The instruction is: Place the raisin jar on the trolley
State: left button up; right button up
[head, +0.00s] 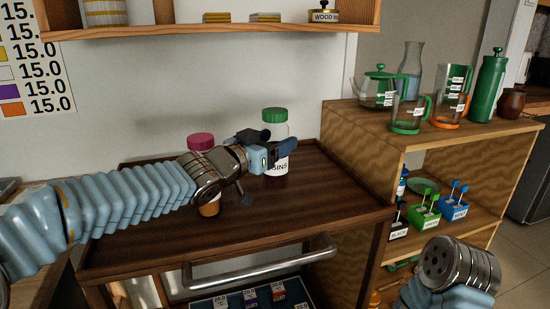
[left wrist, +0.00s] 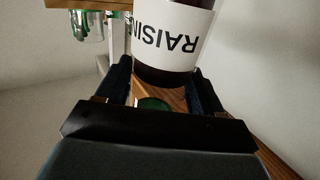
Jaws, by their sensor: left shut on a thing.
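The raisin jar (head: 276,150) has a green lid and a white label ending in "SINS". It stands upright over the far part of the dark wooden trolley top (head: 330,205); I cannot tell whether its base touches. My left gripper (head: 280,154) is shut on the jar at label height, from the left. In the left wrist view the jar's label (left wrist: 172,38) appears upside down, between the fingers (left wrist: 165,95). A red-lidded jar (head: 201,141) is behind my left arm, mostly hidden. My right arm shows at the lower right, its gripper out of view.
A wooden cabinet (head: 370,130) at the right bears a green-lidded teapot (head: 379,92), glass jugs and a green flask (head: 487,85). A wall shelf (head: 210,31) hangs above. The trolley has a metal handle (head: 265,265) in front; its right side is clear.

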pick_arm(q)
jog(key=shift+w+d+f+b, duration=0.15)
jog(key=shift+f+b, duration=0.15)
jog(key=shift+f, duration=0.65)
jog(key=shift+w+d+f+b, duration=0.15)
jog(key=shift+f+b, duration=0.1)
jog(key=shift+f, duration=0.7)
jog(key=shift+a, duration=0.15)
jog(key=shift+f, duration=0.1)
jog(key=shift+f, duration=0.15)
jog(key=o, duration=1.3)
jog(key=shift+c, duration=0.2)
jog(key=shift+r, duration=0.35)
jog(key=v, duration=0.7)
jog(key=shift+s+a, duration=0.15)
jog(key=shift+s, duration=0.1)
jog(key=shift+f, duration=0.15)
